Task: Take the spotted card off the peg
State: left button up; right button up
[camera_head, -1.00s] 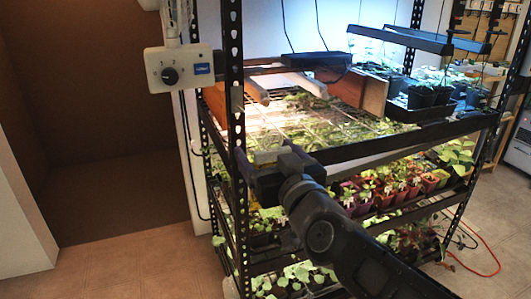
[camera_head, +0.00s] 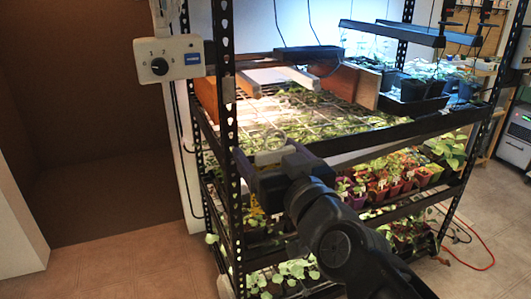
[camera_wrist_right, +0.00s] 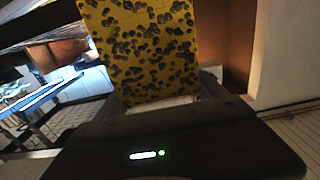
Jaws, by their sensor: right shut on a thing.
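The spotted card (camera_wrist_right: 145,50) is yellow with many dark grey spots. It fills the upper middle of the right wrist view, and its lower edge is at the jaws. My right gripper (camera_wrist_right: 165,105) is shut on that edge. In the head view, my right gripper (camera_head: 265,158) is beside the rack's front left post, near the upper wire shelf. The card cannot be made out clearly there. I cannot make out the peg in either view, so whether the card still touches it cannot be told. My left gripper is not in view.
The black rack's perforated post (camera_head: 227,120) stands just left of my right gripper. A white control box (camera_head: 160,60) hangs at the upper left. Seedling pots (camera_head: 385,185) fill the lower shelf. Open floor (camera_head: 110,255) lies to the left.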

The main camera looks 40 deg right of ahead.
jog(key=shift+b+v, duration=0.4)
jog(key=shift+v, duration=0.6)
jog(key=shift+w+r, duration=0.1)
jog(key=shift+w, duration=0.05)
jog(key=shift+p+x, duration=1.05)
jog(key=shift+x, duration=0.9)
jog(key=shift+w, duration=0.1)
